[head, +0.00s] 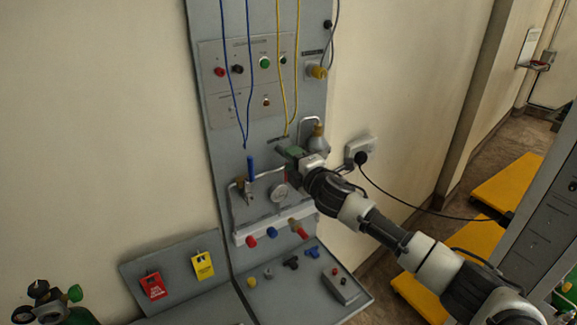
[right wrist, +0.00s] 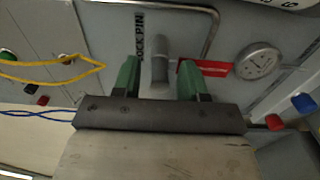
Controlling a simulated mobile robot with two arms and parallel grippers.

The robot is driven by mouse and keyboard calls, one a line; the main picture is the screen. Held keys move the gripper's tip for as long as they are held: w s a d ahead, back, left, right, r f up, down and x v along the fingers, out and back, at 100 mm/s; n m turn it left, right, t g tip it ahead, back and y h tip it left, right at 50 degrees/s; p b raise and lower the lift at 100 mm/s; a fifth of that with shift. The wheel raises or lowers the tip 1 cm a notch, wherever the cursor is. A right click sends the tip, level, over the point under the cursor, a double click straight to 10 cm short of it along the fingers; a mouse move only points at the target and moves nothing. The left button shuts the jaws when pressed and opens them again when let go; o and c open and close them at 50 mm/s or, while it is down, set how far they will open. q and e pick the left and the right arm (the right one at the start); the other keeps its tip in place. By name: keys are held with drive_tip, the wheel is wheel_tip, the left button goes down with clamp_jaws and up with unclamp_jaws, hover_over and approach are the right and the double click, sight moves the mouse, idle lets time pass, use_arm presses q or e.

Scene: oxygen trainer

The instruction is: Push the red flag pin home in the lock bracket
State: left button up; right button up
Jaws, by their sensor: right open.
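The red flag (right wrist: 214,69) shows in the right wrist view as a flat red strip running from behind the right-hand green finger toward a round gauge. A grey cylindrical part (right wrist: 160,60) stands beside it, under the black LOCK PIN lettering; I cannot tell whether it is the pin or part of the lock bracket. My right gripper (right wrist: 158,72) is open, with one green finger on each side of the grey part and visible gaps. My left gripper is not in view.
The gauge (head: 280,192) and a blue-handled valve (head: 251,170) are close below the gripper. A bent metal pipe (right wrist: 212,30) runs near the fingers. Blue cords (head: 233,90) and yellow cords (head: 281,70) hang down the panel. A wall socket (head: 360,148) is at right.

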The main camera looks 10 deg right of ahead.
drive_tip(key=shift+p, duration=0.3)
idle(0.4)
clamp_jaws()
drive_tip(key=shift+s, duration=0.15)
drive_tip(key=p+v, duration=0.2)
drive_tip(key=v, duration=0.5)
drive_tip(key=shift+s+d+p, duration=0.15)
drive_tip(key=shift+s+p, duration=0.1)
drive_tip(key=shift+p, duration=0.1)
idle(0.9)
idle(0.4)
